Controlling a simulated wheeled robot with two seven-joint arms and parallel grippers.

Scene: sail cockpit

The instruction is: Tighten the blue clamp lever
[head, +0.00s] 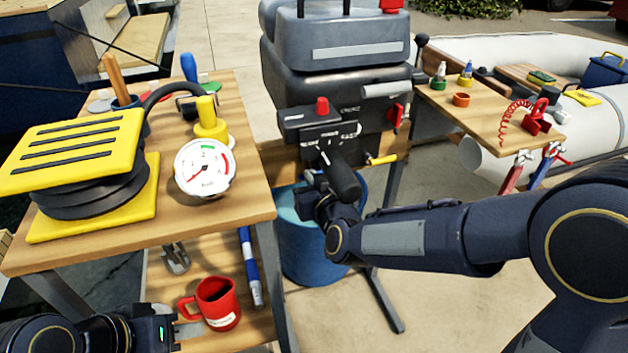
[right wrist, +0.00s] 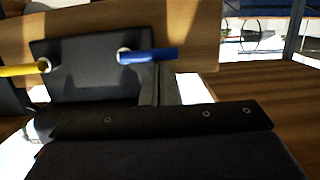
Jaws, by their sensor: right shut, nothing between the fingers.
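The blue clamp lever (right wrist: 148,56) shows in the right wrist view. It sticks out to the right, roughly level, from a pale pivot on a dark clamp plate (right wrist: 85,75). I cannot make it out in the head view, where my right arm and the motor's tiller cover that area. My right gripper (right wrist: 160,84) is shut and empty. Its fingertips come up just below the lever, near its right end; I cannot tell if they touch. In the head view the right gripper is at the motor's lower front, its fingertips hidden. My left gripper (head: 190,329) is low left beside a red mug.
A yellow lever (right wrist: 22,69) lies left of the blue one; it also shows in the head view (head: 382,160). The outboard motor (head: 335,75) stands above, with its black tiller (head: 341,178) close to my arm. A blue drum (head: 310,262) is below. A gauge (head: 205,168) sits on the left table.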

